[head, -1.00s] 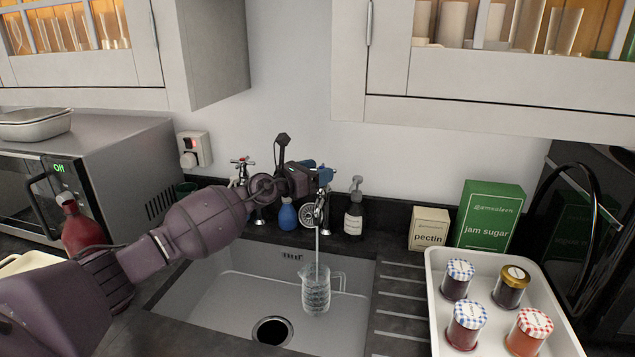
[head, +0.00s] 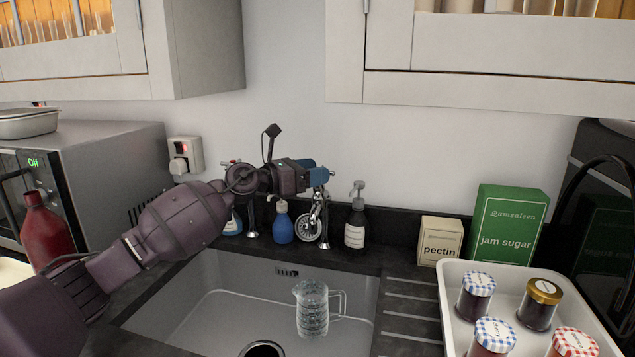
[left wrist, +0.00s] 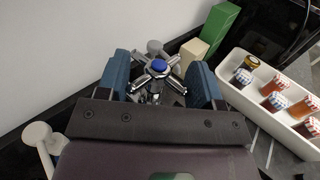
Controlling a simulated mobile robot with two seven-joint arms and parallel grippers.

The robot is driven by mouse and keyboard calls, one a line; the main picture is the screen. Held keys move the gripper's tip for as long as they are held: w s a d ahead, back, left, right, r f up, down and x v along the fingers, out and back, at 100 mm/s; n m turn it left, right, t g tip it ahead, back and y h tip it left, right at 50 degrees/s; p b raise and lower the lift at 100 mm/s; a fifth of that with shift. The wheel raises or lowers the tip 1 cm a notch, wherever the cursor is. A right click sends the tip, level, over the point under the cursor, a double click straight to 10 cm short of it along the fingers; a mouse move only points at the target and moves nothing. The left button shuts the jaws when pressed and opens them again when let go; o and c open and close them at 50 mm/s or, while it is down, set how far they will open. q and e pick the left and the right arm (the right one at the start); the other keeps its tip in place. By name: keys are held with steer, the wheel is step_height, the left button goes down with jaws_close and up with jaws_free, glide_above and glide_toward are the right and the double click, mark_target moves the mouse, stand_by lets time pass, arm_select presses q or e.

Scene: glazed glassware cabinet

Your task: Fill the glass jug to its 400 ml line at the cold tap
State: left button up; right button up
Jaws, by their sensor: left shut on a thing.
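The glass jug (head: 312,310) is upright in the sink below the tap, its handle to the right. Fine lines show on its glass, but the water level and the 400 ml line are too small to read. The cold tap (left wrist: 158,68) has a chrome cross handle with a blue cap, seen in the left wrist view. My left gripper (head: 318,176) is shut on this handle, its blue fingers on either side in the left wrist view (left wrist: 160,82). No water stream shows between spout and jug. My right gripper is not in view.
The sink (head: 205,300) has free room left of the jug. A blue bottle (head: 283,228) and a dark soap dispenser (head: 355,225) stand behind it. A white tray (head: 450,300) of jars is at right, near the pectin box (head: 440,240) and jam sugar box (head: 508,228).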

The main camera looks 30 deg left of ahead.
arm_select(q)
steer(key=shift+a, duration=0.15)
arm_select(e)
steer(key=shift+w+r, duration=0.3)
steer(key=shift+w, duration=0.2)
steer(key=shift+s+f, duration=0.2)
arm_select(q)
steer(key=shift+f, duration=0.25)
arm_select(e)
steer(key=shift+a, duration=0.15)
arm_select(q)
steer(key=o, duration=0.7)
steer(key=shift+a, duration=0.1)
steer(key=shift+o, duration=0.8)
steer(key=shift+a, duration=0.1)
steer(key=v, duration=1)
steer(key=shift+s, duration=0.35)
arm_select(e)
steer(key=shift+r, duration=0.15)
